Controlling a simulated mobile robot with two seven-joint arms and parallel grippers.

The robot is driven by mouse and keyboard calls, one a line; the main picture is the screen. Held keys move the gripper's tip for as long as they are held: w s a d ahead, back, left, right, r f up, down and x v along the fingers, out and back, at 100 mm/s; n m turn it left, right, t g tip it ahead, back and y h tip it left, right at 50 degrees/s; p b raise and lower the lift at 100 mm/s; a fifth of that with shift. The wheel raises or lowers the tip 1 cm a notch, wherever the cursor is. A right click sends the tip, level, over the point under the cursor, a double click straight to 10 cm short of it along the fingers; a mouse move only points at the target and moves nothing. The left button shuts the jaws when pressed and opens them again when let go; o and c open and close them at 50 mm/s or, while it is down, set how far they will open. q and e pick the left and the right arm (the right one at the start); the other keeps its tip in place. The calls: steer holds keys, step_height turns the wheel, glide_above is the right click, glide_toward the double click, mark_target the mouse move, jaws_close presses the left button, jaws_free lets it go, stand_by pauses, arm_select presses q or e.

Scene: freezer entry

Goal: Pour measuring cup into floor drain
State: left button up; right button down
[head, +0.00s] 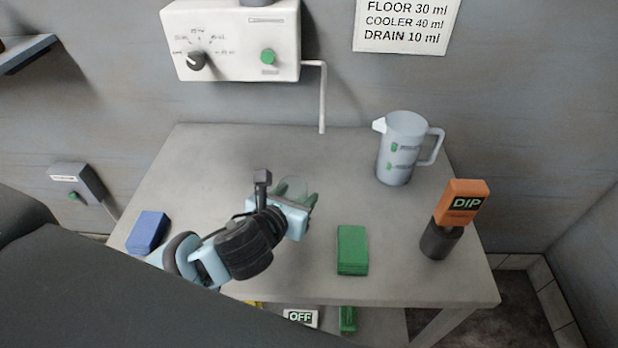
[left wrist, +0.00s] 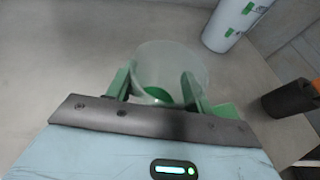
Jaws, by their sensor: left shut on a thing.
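The measuring cup is a small clear cup (left wrist: 172,62) between the green fingers of my left gripper (left wrist: 158,90) in the left wrist view. Green shows through its lower part. In the head view the cup (head: 293,186) shows faintly just beyond my left gripper (head: 300,200), over the middle of the grey table. The left gripper is shut on the cup. I cannot tell whether the cup touches the table. No floor drain can be made out in either view. My right gripper is not in view.
On the table (head: 200,150) stand a translucent pitcher (head: 396,155), a green block (head: 352,249), a blue block (head: 148,232) and an orange DIP tester in a dark holder (head: 440,241). A white dispenser (head: 232,45) with a downward pipe hangs behind. Dark floor (head: 515,285) shows at right.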

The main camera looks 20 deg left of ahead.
arm_select(q)
steer(key=shift+s+a+r, duration=0.1)
steer(key=shift+s+a, duration=0.05)
steer(key=shift+s, duration=0.75)
steer(key=shift+s+a+r, duration=0.1)
steer(key=shift+s, duration=0.8)
steer(key=shift+n+y, duration=0.4)
steer(key=shift+y, duration=0.1)
steer(key=s+a+f, duration=0.2)
steer(key=s+f, duration=0.1)
steer(key=shift+s+a+f, duration=0.25)
steer(key=shift+a, duration=0.15)
steer(key=shift+s+a+f, duration=0.2)
steer(key=shift+s, duration=0.05)
steer(key=shift+s, duration=0.1)
